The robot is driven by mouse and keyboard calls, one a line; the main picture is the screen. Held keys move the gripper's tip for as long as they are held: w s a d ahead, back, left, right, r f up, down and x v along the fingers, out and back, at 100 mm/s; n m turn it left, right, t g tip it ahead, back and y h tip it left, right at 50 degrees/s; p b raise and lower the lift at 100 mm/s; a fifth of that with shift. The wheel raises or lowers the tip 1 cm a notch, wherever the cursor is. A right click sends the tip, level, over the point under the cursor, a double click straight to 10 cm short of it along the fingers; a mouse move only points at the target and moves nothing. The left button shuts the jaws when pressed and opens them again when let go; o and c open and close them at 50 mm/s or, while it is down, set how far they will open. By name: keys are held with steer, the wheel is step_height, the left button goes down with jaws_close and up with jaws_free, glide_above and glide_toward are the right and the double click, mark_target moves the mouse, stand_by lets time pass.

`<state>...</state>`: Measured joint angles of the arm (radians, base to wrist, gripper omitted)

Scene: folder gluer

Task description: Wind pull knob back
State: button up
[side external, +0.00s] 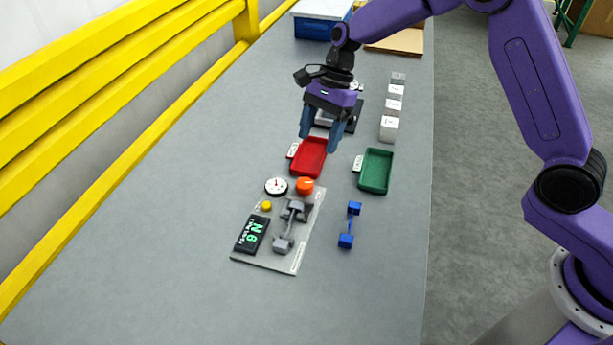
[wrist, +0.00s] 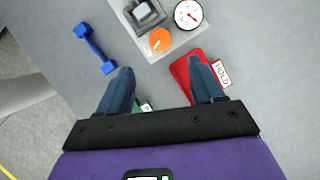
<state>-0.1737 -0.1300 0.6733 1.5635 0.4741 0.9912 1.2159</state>
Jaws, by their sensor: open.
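The orange round knob (side external: 305,186), which I take as the pull knob, sits at the far end of a light grey tester plate (side external: 270,263). It has a pale pointer line and also shows in the wrist view (wrist: 160,39). A white dial gauge (side external: 276,186) with a needle is beside it and shows in the wrist view (wrist: 188,14). The plate also bears a grey clamp fixture (side external: 290,225), a yellow button (side external: 266,206) and a black display (side external: 252,234) with green characters. My gripper (side external: 320,137) is open and empty, above the red tray area, apart from the knob.
A red tray (side external: 309,157) with a HOLD label (wrist: 222,73) and a green tray (side external: 375,170) stand beyond the plate. A blue dumbbell-shaped piece (side external: 349,225) lies right of it. Several grey blocks (side external: 389,128) stand farther back. The near table is clear.

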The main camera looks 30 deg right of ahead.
mark_target(305, 182)
steer(key=x, duration=1.1)
steer(key=shift+w, duration=0.1)
steer(key=c, duration=1.1)
